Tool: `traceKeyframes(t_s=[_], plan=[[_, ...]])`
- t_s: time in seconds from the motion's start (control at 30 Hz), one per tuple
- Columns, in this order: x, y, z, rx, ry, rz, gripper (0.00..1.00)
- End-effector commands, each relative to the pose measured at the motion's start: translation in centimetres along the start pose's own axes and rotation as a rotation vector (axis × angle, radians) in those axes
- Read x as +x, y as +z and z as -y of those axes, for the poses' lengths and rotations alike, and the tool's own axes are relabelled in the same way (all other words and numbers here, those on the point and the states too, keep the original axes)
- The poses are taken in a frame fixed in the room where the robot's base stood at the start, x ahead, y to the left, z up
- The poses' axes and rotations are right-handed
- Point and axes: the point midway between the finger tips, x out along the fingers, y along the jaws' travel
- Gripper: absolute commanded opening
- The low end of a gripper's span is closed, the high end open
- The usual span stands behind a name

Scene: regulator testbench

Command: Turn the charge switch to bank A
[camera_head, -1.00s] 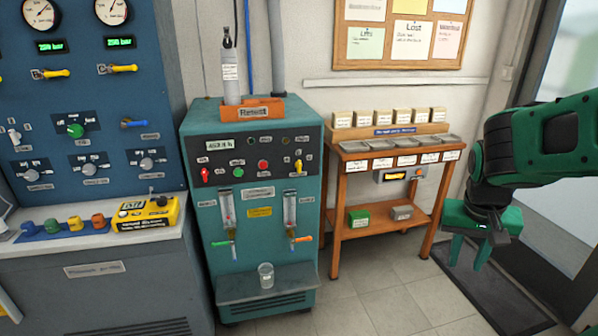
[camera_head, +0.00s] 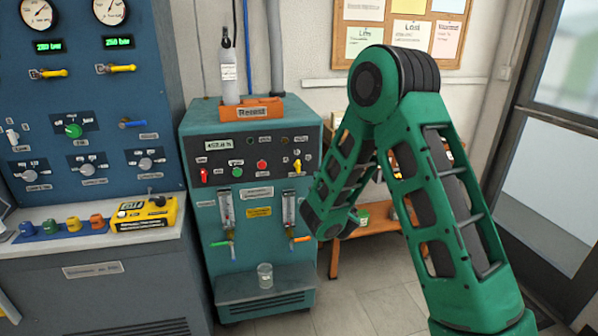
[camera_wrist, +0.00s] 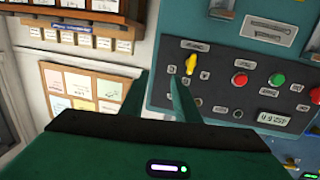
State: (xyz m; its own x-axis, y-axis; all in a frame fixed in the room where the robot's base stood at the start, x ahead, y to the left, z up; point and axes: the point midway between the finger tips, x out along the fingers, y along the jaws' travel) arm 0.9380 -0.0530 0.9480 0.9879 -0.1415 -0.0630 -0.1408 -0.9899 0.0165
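On the teal cabinet's dark panel, a yellow-handled switch (camera_head: 297,167) sits at the right end, and it also shows in the wrist view (camera_wrist: 191,64), where the panel appears upside down. Its handle is near vertical with small tags around it. I cannot read them, so I cannot tell for sure that it is the charge switch or which tag is bank A. My gripper (camera_wrist: 162,78) shows in the wrist view with its two green fingers apart and nothing between them. The fingertips appear beside the switch, not touching it. In the head view my arm hides the gripper.
A green button (camera_head: 237,171), a red button (camera_head: 262,167) and a red-handled switch (camera_head: 204,175) share the panel. Two flow tubes with valves hang below. A wooden rack (camera_head: 336,262) stands right of the cabinet, partly behind my arm. Floor in front is clear.

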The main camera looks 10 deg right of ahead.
Motion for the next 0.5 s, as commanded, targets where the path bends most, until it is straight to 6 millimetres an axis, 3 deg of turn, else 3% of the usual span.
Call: traceKeyframes(t_s=[0.1, 0.2, 0.5], plan=[[0.2, 1.0, 3.6, 0.006, -0.093, -0.038, 0.29], [0.2, 1.2, 5.0, 0.01, -0.132, -0.055, 0.29], [1.4, 1.1, 5.5, 0.013, -0.141, -0.064, 0.29]])
